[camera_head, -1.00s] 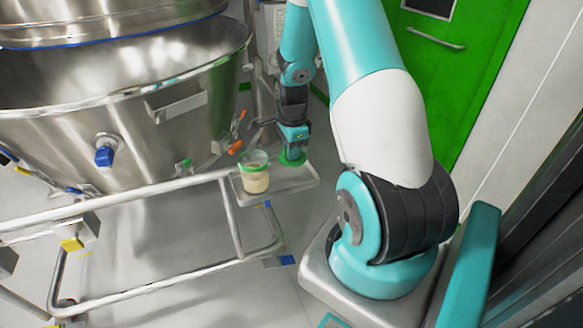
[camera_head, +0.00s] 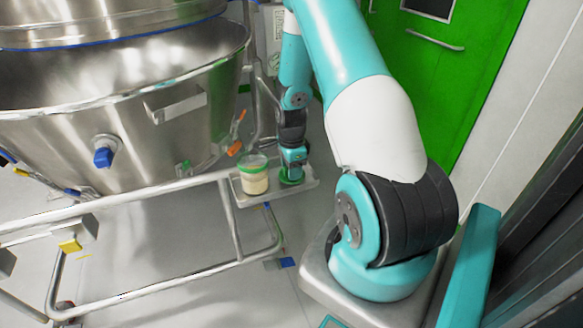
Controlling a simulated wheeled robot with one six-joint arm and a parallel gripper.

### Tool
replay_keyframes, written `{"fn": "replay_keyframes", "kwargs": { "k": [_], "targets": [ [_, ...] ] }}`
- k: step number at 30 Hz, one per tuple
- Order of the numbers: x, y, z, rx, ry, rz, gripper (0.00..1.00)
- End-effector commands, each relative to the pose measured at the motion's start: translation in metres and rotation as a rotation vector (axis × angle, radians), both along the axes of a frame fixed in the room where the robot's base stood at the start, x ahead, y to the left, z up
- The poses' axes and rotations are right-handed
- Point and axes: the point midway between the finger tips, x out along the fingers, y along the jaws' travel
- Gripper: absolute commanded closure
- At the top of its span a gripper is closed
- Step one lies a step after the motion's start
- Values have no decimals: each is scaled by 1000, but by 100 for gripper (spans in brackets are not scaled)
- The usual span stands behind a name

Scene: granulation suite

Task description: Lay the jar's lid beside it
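The jar (camera_head: 254,181) is a clear tub with pale contents and a green rim. It stands upright on the left part of a small metal shelf. The green lid (camera_head: 290,182) is just right of the jar, at the tip of my gripper (camera_head: 291,175). The lid is low, at or very close to the shelf surface; I cannot tell whether it touches. My gripper points down over the lid and appears shut on it. Its fingers are small and mostly hidden.
The metal shelf (camera_head: 273,197) has a little bare room at its front and right edges. A large steel vessel (camera_head: 60,130) with a blue-capped fitting (camera_head: 103,157) stands to the left. A tubular rail frame (camera_head: 150,192) meets the shelf's left end. A green door (camera_head: 440,75) is behind.

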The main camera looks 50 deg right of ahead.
Motion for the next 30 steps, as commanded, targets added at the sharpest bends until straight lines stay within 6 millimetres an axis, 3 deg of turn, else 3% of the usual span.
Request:
{"fn": "replay_keyframes", "kwargs": {
  "k": [11,24,30],
  "targets": [
    [0,0,10,-1,-2,0,58],
    [1,-1,99,-3,-4,0,58],
    [0,0,120,-1,-2,0,58]
  ]
}}
